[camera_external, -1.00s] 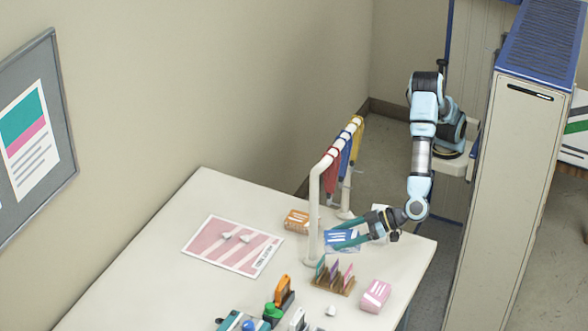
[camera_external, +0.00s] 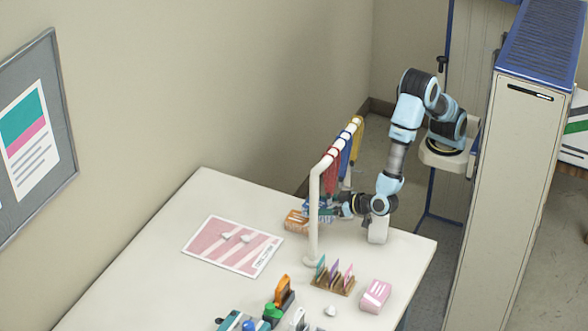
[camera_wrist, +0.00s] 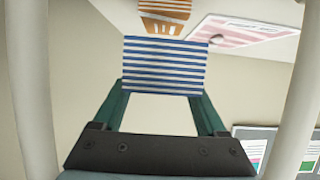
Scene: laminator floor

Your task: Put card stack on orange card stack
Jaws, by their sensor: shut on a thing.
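My gripper (camera_external: 327,204) is shut on the blue card stack (camera_external: 316,214), held above the table behind the rack post in the external view. In the wrist view the blue-and-white striped stack (camera_wrist: 165,68) sits between the two green fingers (camera_wrist: 160,112). The orange card stack (camera_external: 295,221) lies on the table just left of the held stack. In the wrist view the orange stack (camera_wrist: 164,9) shows at the top, beyond the blue one and partly hidden by it. I cannot tell the height gap between the two stacks.
A white rack (camera_external: 313,210) with hanging coloured straps (camera_external: 333,172) stands close around my gripper. A pink printed sheet (camera_external: 233,246) lies left of the orange stack. A card holder (camera_external: 333,281), a pink stack (camera_external: 375,296) and a white object (camera_external: 378,230) are nearby.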

